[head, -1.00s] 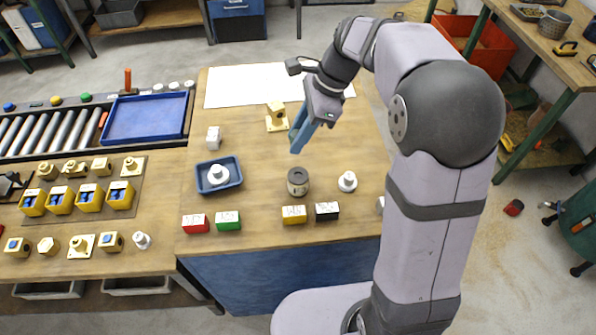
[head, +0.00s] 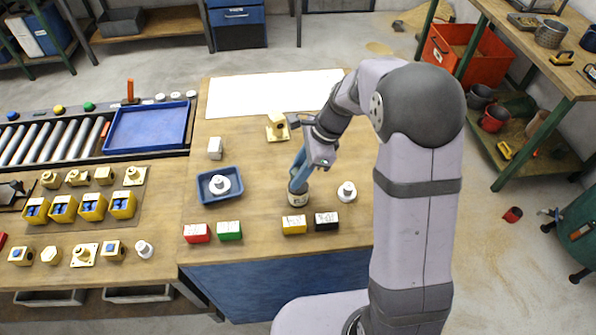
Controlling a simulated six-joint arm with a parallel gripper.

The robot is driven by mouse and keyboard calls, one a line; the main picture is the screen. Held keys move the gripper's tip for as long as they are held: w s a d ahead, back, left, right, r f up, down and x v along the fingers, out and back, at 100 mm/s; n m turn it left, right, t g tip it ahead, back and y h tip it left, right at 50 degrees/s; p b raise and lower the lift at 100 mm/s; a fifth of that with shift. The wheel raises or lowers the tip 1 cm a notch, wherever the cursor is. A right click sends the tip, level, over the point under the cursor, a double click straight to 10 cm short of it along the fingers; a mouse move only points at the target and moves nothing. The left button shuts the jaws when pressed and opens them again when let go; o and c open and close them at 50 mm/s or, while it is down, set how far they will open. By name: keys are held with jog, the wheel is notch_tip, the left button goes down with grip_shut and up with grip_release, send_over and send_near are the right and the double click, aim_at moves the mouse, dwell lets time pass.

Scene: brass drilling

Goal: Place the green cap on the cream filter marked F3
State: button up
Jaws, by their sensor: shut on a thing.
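A short cream filter (head: 299,199) stands upright on the wooden bench; dark marks show on its side, too small to read. My gripper (head: 297,181) is down over its top, with blue fingers pointing downward. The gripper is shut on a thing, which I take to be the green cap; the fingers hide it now. The top of the filter is mostly hidden too, so I cannot tell whether the cap touches it.
A white flanged part (head: 347,192) stands close on the right. Yellow (head: 294,225) and black (head: 326,222) blocks lie in front, with green (head: 229,231) and red (head: 197,233) blocks further left. A blue tray (head: 206,196) holds a white part. A brass part (head: 277,132) stands behind.

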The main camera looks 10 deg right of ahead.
jog(key=shift+f, duration=0.15)
jog(key=shift+f, duration=0.1)
jog(key=o, duration=1)
jog(key=shift+o, duration=0.2)
jog(key=b+v, duration=0.3)
jog(key=v, duration=0.9)
jog(key=s+d+f+n+h, duration=0.2)
jog(key=s+f+n, duration=0.4)
jog(key=s+n, duration=0.3)
jog(key=s+d+f+n+h, duration=0.2)
jog(key=s+f+n, duration=0.4)
jog(key=s+n, duration=0.3)
jog(key=shift+s+d+h, duration=0.15)
jog(key=shift+s+h, duration=0.15)
jog(key=shift+s, duration=0.2)
